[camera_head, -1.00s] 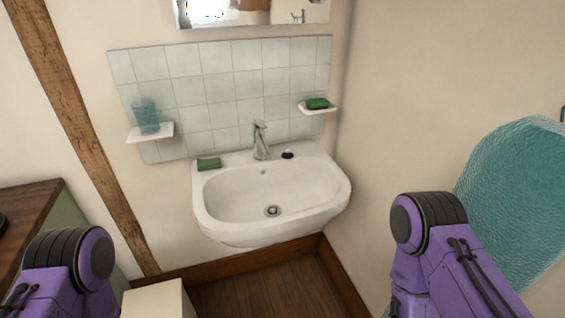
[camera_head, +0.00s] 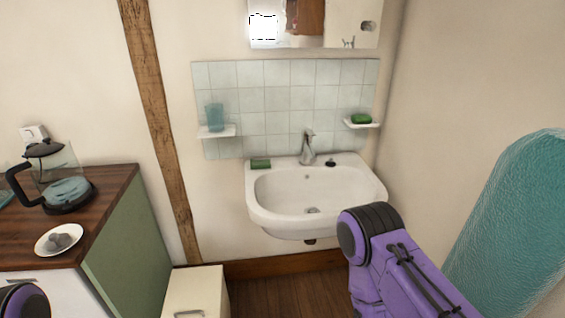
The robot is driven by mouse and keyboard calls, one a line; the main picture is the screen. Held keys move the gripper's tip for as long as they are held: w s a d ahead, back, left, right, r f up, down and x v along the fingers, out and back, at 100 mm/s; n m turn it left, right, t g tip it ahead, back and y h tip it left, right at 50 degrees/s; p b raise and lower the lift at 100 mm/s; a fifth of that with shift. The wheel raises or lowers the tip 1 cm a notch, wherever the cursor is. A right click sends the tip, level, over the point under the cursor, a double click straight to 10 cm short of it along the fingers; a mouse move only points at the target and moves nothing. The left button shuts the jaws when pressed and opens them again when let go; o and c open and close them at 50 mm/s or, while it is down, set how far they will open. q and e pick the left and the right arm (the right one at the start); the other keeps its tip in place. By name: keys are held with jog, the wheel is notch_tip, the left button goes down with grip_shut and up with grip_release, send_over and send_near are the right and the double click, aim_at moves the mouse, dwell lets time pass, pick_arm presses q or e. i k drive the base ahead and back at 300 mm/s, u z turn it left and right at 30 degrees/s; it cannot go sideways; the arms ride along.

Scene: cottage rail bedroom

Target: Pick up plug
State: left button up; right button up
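A small black plug (camera_head: 330,163) lies on the back right rim of the white washbasin (camera_head: 262,212), to the right of the tap (camera_head: 308,147). The basin is empty and its drain (camera_head: 312,210) is uncovered. My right arm comes in at the lower right, in front of the basin's right side; its gripper is out of view. Only a bit of my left arm shows in the lower left corner, and its gripper is out of view. Neither arm touches the plug.
A green soap bar (camera_head: 260,164) lies on the basin's left rim. Shelves hold a blue cup (camera_head: 215,117) and another green soap (camera_head: 361,119). A counter (camera_head: 105,208) with a glass pot (camera_head: 62,185) and plate (camera_head: 45,247) stands left. A cream cabinet (camera_head: 195,285) stands low; a teal towel-like surface (camera_head: 515,225) is right.

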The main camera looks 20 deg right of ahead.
aim_at(330, 164)
jog(key=i, duration=0.45)
jog(key=z, duration=2)
